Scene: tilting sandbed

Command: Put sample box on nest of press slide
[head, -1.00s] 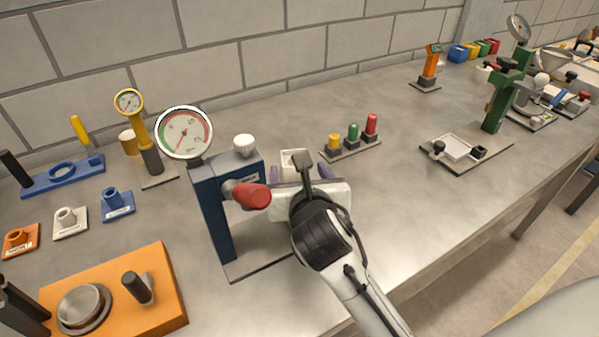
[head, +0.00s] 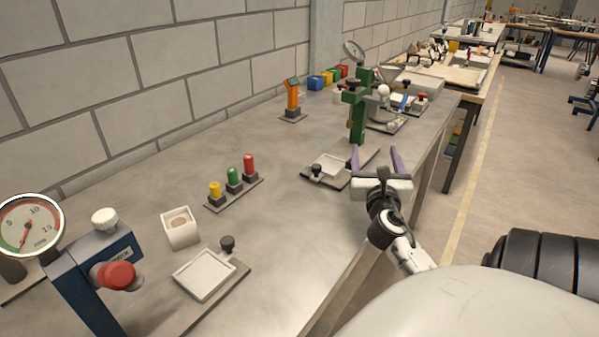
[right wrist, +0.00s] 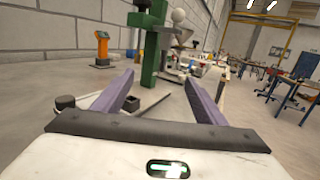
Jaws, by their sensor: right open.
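The sample box (head: 180,228), a small white box with a brownish patch on top, stands on the bench behind the blue press's slide, apart from it. The blue press (head: 95,270) is at the lower left, with a round gauge and a red knob. Its slide carries a pale square nest (head: 205,275), which is empty, with a dark knob at its far corner. My right gripper (head: 377,158) is open and empty, well to the right of the box, near the bench's front edge. Its two purple fingers (right wrist: 158,85) point towards the green press in the right wrist view.
A green press (head: 357,115) with its own pale nest (head: 328,165) stands ahead of my right gripper. A strip of yellow, green and red buttons (head: 233,182) lies behind the box. An orange device (head: 292,100) stands near the wall. The bench's middle is clear.

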